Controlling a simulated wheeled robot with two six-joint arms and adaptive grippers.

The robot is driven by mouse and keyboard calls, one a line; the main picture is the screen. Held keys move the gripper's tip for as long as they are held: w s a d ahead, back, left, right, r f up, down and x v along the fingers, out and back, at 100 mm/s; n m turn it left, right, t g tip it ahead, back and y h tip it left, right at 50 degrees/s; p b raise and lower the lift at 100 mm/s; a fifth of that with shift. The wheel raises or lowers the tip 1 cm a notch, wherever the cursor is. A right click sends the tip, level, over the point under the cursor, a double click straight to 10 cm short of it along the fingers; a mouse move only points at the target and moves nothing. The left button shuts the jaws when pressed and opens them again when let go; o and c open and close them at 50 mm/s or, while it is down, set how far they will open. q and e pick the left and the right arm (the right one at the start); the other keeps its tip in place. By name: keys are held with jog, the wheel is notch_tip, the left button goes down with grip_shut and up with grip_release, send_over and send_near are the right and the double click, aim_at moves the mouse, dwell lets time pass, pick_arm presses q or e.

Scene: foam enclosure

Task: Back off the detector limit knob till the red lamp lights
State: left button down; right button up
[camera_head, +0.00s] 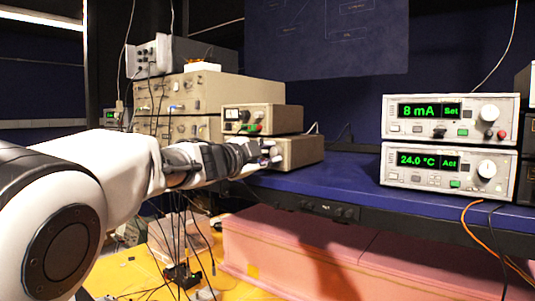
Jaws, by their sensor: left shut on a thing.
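My left arm comes in from the left. Its gripper (266,155) is at the front panel of the lower small beige box (302,151), shut on what appears to be a knob there. The fingers hide that knob and most of the panel, so I cannot read its label or see which way it points. I cannot make out a lit red lamp on this box. My right gripper is not in view.
Another small beige box (275,119) sits on top. Larger beige instruments (205,92) stand behind my gripper. Two display units (450,117) reading 8 mA and 24.0 °C are stacked at right. The blue shelf (345,177) between is clear. Cables hang below my arm.

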pick_arm(q)
jog(key=shift+r+n, duration=0.15)
jog(key=shift+n, duration=0.35)
jog(key=c, duration=1.2)
grip_release()
jog(key=shift+w+d, duration=0.1)
jog(key=shift+d, duration=0.05)
